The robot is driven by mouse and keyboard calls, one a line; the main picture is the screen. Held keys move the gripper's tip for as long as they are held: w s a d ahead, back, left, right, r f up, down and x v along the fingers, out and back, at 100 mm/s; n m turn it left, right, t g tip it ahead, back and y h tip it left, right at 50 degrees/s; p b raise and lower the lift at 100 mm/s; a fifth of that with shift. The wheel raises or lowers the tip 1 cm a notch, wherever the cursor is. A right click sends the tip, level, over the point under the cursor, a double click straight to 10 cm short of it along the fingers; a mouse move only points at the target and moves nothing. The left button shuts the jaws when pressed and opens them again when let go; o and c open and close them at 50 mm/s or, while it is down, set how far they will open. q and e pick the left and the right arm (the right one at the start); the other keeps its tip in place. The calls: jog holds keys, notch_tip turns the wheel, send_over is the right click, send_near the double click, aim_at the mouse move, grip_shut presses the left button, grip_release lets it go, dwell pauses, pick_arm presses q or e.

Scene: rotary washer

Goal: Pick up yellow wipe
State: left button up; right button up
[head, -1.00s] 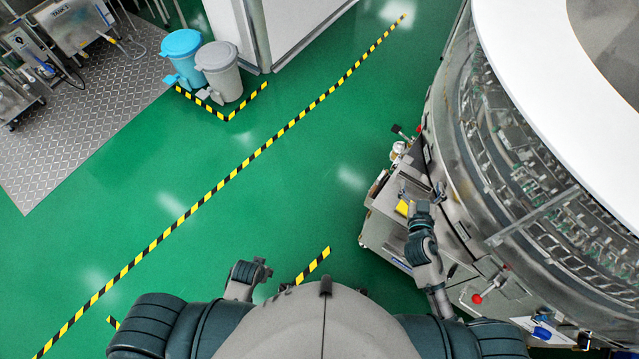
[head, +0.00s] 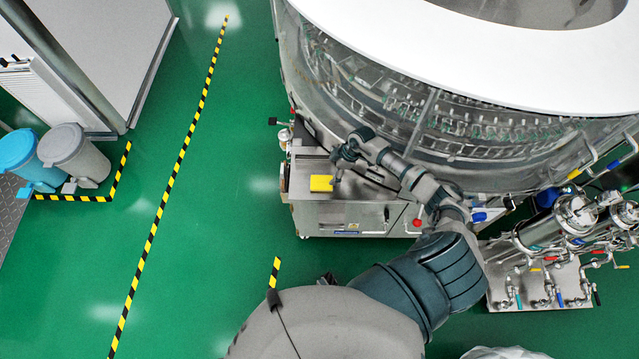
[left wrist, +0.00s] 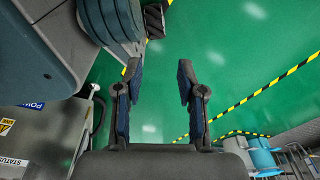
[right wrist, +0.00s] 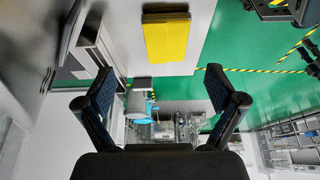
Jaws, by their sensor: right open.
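The yellow wipe (head: 321,183) lies flat on the grey metal side table (head: 362,213) of the washer in the head view. It also shows in the right wrist view (right wrist: 166,38), beyond the fingertips and near the top. My right gripper (head: 341,168) is just to the right of the wipe in the head view. In the right wrist view its fingers (right wrist: 160,92) are apart with nothing between them. My left gripper is not seen in the head view. In the left wrist view its fingers (left wrist: 158,85) are apart and empty, with green floor beyond.
The large round washer (head: 390,95) stands directly behind the side table. Pipes and valves (head: 560,250) stand to the right. A red knob (head: 417,223) is on the table's front. Blue and grey bins (head: 75,155) stand far left. Green floor left of the table is clear.

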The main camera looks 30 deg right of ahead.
aim_at(322, 182)
jog(key=x, duration=0.3)
jog(key=shift+a, duration=0.4)
jog(key=b+x, duration=0.1)
jog(key=x, duration=0.3)
jog(key=shift+s+f+b, duration=0.15)
jog(key=shift+f+b, duration=0.2)
jog(key=shift+f, duration=0.2)
pick_arm(q)
jog(key=w+r, duration=0.1)
jog(key=w, duration=0.1)
jog(key=w+r, duration=0.2)
jog(key=shift+d, duration=0.4)
pick_arm(e)
jog(key=shift+a, duration=0.15)
jog(key=shift+a+r, duration=0.1)
jog(key=shift+c, duration=0.7)
pick_arm(q)
jog(key=shift+s+a+f, duration=0.1)
jog(key=shift+a+f, duration=0.05)
jog(key=shift+a, duration=0.05)
pick_arm(e)
jog(key=shift+a, duration=0.1)
jog(key=c, duration=0.8)
